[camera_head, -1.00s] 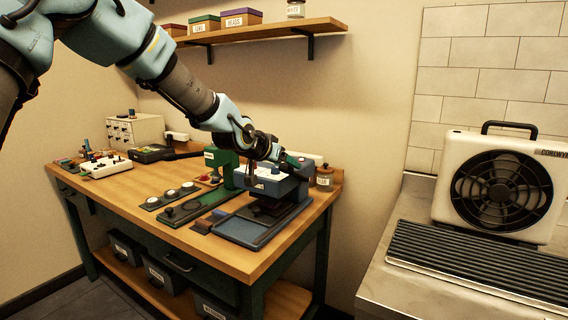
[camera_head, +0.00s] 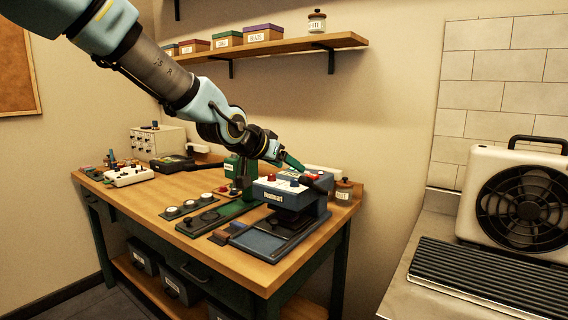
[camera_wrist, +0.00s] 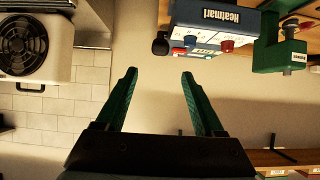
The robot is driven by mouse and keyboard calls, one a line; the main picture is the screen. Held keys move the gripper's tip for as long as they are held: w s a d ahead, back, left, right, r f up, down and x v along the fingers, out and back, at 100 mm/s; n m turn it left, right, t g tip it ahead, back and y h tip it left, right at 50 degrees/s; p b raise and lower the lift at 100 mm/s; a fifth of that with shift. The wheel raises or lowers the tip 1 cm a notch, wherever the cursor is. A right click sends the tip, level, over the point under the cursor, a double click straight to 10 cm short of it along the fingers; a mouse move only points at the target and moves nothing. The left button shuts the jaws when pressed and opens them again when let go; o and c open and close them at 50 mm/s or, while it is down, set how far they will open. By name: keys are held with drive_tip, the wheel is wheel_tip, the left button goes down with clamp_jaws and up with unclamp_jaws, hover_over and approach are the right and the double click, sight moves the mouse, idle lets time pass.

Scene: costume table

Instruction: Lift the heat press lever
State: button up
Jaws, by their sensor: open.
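In the wrist view, which looks upside down, the press (camera_wrist: 212,38) is at the upper right and the lever's round black end (camera_wrist: 160,46) lies just beyond the gap between my fingertips. My gripper (camera_head: 297,164) has green fingers and is just above and behind the press. In the wrist view my gripper (camera_wrist: 159,75) is open and empty.
A green press (camera_head: 238,170) stands left of the heat press. A lidded jar (camera_head: 344,192) is close behind it on the right. A shelf (camera_head: 290,46) with boxes is above. A fan unit (camera_head: 520,200) stands on the right counter. Space between table and counter is free.

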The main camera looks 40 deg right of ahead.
drive_tip(key=shift+s+a+r, duration=0.15)
drive_tip(key=shift+a+r, duration=0.15)
drive_tip(key=shift+a, duration=0.15)
idle(0.4)
drive_tip(key=w+a+f+n+t+y, duration=0.1)
drive_tip(key=w+a+f+n+y, duration=0.2)
drive_tip(key=a, duration=0.5)
drive_tip(key=w+a+f+n+y, duration=0.1)
drive_tip(key=w+a+f+y, duration=0.15)
drive_tip(key=a+f, duration=0.4)
drive_tip(key=w+a+f+n+t+y, duration=0.15)
drive_tip(key=w+a, duration=0.25)
drive_tip(key=a, duration=0.6)
drive_tip(key=s+a+f+n+g+y, duration=0.1)
drive_tip(key=s+a+f+n, duration=0.1)
drive_tip(key=a, duration=0.6)
drive_tip(key=s+a+f+n+g+y, duration=0.1)
drive_tip(key=s+a+f+n, duration=0.1)
drive_tip(key=a, duration=0.7)
drive_tip(key=s+a+f+n+g+y, duration=0.2)
drive_tip(key=s+a+n, duration=0.2)
drive_tip(key=a, duration=0.5)
drive_tip(key=shift+s+a, duration=0.25)
drive_tip(key=shift+s, duration=0.3)
